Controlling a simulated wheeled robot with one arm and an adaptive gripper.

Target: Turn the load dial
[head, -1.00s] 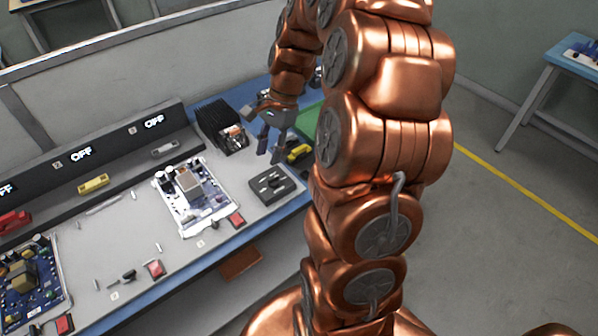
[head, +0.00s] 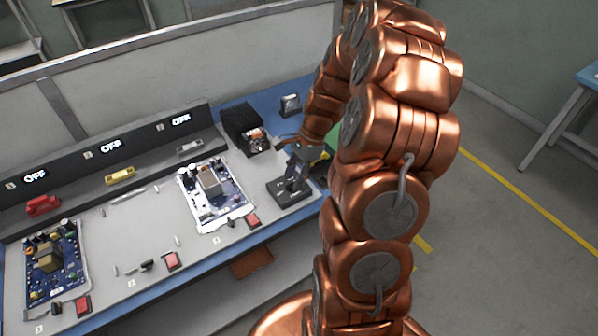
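My gripper (head: 296,176) points down at the flat black box (head: 275,193) at the right end of the bench. Its fingers overlap the box's top, and I cannot tell whether they touch it. The fingers are too small and dark to tell whether they are open or shut. No load dial can be made out clearly. The finned black unit (head: 240,124) with copper-coloured parts on its front stands behind, left of my gripper.
A circuit board (head: 211,197) lies left of the black box, with a red button (head: 253,220) near it. Another board (head: 52,266) lies at far left. Red (head: 42,206) and yellow (head: 119,176) objects sit on the back ledge under OFF displays. A small dark device (head: 290,104) stands behind.

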